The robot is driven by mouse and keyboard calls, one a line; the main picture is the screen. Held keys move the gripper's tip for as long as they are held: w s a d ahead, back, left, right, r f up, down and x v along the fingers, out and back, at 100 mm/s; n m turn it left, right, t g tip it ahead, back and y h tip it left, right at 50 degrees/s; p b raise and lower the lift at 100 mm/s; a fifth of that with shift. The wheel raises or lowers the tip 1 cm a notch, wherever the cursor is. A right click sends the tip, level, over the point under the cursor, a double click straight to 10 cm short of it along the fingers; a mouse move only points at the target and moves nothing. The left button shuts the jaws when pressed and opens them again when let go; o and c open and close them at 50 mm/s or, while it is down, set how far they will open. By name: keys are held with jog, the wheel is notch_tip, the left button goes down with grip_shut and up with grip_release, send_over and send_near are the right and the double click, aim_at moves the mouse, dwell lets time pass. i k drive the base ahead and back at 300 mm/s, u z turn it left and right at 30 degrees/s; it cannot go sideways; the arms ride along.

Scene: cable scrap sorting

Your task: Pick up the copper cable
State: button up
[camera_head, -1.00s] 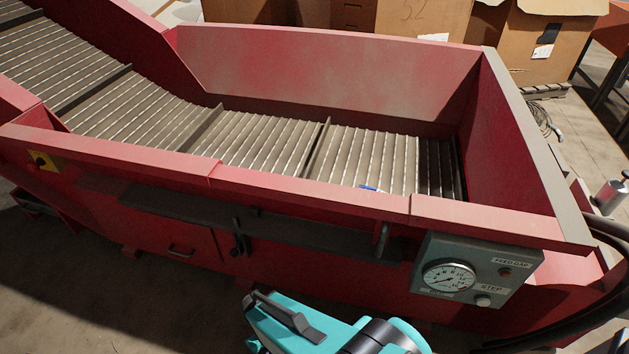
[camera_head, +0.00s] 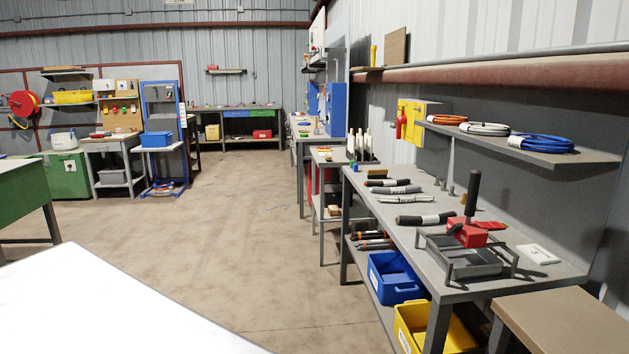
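Several short, thick cable pieces lie on a grey workbench (camera_head: 408,237) at the right. A black piece with a white label (camera_head: 425,219) is nearest. A light grey piece (camera_head: 405,198), a dark grey piece (camera_head: 396,189) and a black piece (camera_head: 387,182) lie behind it. I cannot tell which piece, if any, is the copper cable; no bare copper ends are clear at this distance. My gripper is not in view.
Orange (camera_head: 447,119), white (camera_head: 484,129) and blue (camera_head: 541,143) coils sit on a shelf above. Blue (camera_head: 397,291) and yellow (camera_head: 417,330) bins stand below. Concrete floor is clear at centre.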

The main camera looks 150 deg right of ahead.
aim_at(406, 181)
jog(key=u, duration=0.2)
jog(key=k, duration=0.4)
jog(key=z, duration=3.15)
jog(key=k, duration=0.3)
jog(key=z, duration=1.9)
